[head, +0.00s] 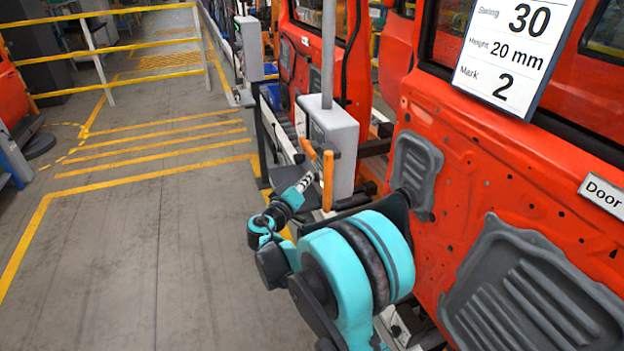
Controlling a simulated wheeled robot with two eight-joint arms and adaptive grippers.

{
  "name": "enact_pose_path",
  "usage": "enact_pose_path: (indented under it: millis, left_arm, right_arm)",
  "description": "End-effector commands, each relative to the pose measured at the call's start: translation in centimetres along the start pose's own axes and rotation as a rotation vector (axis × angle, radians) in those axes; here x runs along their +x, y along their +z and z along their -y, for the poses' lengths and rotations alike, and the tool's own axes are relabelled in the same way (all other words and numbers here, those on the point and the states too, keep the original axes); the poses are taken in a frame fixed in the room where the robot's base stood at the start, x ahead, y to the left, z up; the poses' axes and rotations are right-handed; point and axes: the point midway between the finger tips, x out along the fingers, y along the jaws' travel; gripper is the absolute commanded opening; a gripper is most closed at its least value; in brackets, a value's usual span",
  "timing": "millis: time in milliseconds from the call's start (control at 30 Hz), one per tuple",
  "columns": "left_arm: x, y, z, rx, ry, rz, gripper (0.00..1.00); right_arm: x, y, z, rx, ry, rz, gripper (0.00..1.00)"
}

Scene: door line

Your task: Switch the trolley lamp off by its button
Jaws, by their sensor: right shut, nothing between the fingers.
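My right gripper (303,183) is at the end of my teal and black arm in the middle of the head view. Its fingers are shut with nothing seen between them. They point up and to the right, close to an upright orange handle (328,180) in front of a grey box (338,145) on a stand with a grey pole (328,50). I cannot tell whether the fingertips touch anything. No lamp or button can be made out clearly, and I cannot tell whether this stand is the trolley. My left gripper is not in view.
Red door panels (500,190) line the right side, close to my arm. A white sign (515,50) reading 30, 20 mm and 2 hangs on the nearest one. The grey floor (110,240) with yellow lines is clear at left. A yellow railing (110,50) stands behind.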

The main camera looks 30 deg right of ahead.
Motion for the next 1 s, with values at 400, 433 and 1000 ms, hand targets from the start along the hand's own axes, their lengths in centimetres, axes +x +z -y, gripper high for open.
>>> enact_pose_path:
  millis: [400,433,1000]
  left_arm:
    - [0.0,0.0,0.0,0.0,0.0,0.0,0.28]
    - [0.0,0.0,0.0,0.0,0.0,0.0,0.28]
    - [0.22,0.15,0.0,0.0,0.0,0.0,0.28]
  right_arm:
    - [0.02,0.05,-0.03,0.0,0.001,0.001,0.0]
    - [0.02,0.05,-0.03,0.0,0.001,0.001,0.0]
    - [0.76,0.61,-0.62,0.0,0.003,0.003,0.0]
